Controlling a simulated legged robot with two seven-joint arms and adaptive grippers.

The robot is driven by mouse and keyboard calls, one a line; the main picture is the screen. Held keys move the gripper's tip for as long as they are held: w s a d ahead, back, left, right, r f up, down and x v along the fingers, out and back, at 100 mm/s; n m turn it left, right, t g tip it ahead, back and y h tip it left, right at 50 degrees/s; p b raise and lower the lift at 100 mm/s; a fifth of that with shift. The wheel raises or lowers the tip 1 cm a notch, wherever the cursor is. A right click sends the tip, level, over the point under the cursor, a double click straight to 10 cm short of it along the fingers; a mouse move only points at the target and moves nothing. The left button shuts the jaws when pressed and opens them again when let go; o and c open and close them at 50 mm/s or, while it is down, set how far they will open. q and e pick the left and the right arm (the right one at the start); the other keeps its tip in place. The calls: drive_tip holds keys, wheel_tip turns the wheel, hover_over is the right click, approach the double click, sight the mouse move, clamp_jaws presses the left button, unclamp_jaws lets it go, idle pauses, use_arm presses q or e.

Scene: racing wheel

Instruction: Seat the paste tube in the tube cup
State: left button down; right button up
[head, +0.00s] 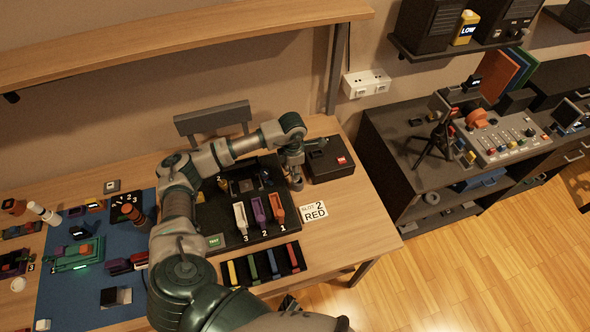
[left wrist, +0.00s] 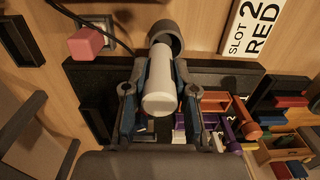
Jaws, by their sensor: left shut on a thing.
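My left gripper (head: 293,160) is over the right part of the table, beside the black panel. In the left wrist view its fingers (left wrist: 161,74) are shut on a pale, whitish cylinder that I take to be the paste tube (left wrist: 159,98). A round dark grey cup (left wrist: 166,35), which looks like the tube cup, lies just beyond the tube's far end. The tube overlaps it in the picture, so I cannot tell whether the tube is inside the cup. In the head view the gripper hides most of the tube. My right gripper is not recognisable in either view.
The black panel (head: 215,212) carries several coloured slots. A "SLOT 2 RED" card (head: 314,212) lies to the right. A black box with a red button (head: 330,160) stands behind. A tray of coloured bars (head: 264,264) lies in front. A blue mat (head: 60,290) with parts is left.

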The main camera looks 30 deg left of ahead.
use_arm(q)
drive_tip(key=shift+a, duration=0.25)
drive_tip(key=shift+d+r+p, duration=0.15)
drive_tip(key=shift+r+p, duration=0.2)
drive_tip(key=shift+r, duration=0.15)
drive_tip(key=shift+d+r+p, duration=0.15)
drive_tip(key=shift+r+p, duration=0.15)
drive_tip(key=shift+r, duration=0.5)
drive_tip(key=shift+a, duration=0.15)
drive_tip(key=shift+d+p, duration=0.3)
drive_tip(key=shift+d, duration=0.35)
drive_tip(key=shift+f+b, duration=1.7)
drive_tip(key=shift+f, duration=0.65)
